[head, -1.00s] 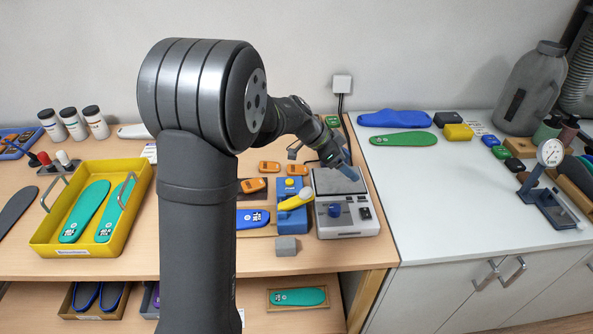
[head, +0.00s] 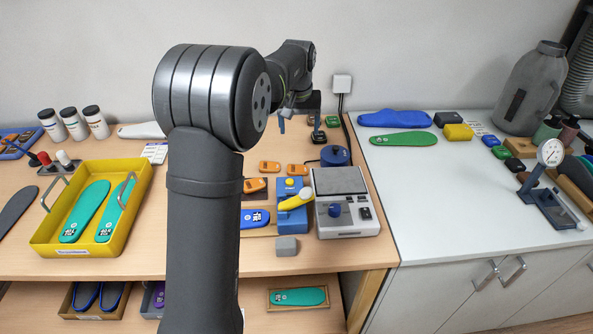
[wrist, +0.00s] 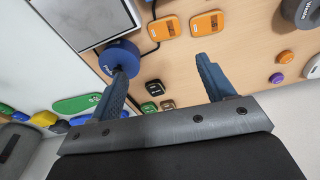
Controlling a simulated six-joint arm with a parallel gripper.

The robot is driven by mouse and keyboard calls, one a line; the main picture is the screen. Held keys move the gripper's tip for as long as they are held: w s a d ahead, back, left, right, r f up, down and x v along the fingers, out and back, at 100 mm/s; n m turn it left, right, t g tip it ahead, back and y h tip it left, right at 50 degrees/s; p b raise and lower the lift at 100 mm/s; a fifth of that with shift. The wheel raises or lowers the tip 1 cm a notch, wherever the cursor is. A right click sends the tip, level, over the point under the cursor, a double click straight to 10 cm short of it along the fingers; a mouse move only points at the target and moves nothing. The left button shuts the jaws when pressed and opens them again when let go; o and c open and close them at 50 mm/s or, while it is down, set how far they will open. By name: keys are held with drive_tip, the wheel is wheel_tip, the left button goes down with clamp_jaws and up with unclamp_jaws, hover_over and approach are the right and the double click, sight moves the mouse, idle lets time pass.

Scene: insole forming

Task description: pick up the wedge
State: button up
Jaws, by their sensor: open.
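I cannot tell for certain which piece is the wedge. Small dark blocks with green or reddish tops, possibly wedges, lie at the back of the wooden table; a green-topped one (head: 332,121) shows in the head view, and another (wrist: 155,88) shows between my fingers in the wrist view. Two orange pieces (wrist: 165,28) lie further off; one also shows in the head view (head: 269,167). My gripper (wrist: 166,85) is open and empty, above the table with its blue fingers pointing down. In the head view my arm partly hides it.
A round blue part (head: 335,156) with a cable sits behind the grey-topped device (head: 347,220), close to one finger in the wrist view. A blue stand with a yellow lever (head: 296,200) is beside the device. A yellow tray (head: 82,248) holds green insoles at left.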

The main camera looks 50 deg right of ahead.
approach(298, 169)
drive_tip(key=shift+n, duration=0.3)
drive_tip(key=f, duration=0.5)
drive_tip(key=d+f, duration=0.1)
drive_tip(key=f, duration=0.1)
drive_tip(key=shift+w+f, duration=0.35)
drive_tip(key=shift+f, duration=0.05)
drive_tip(key=c, duration=0.7)
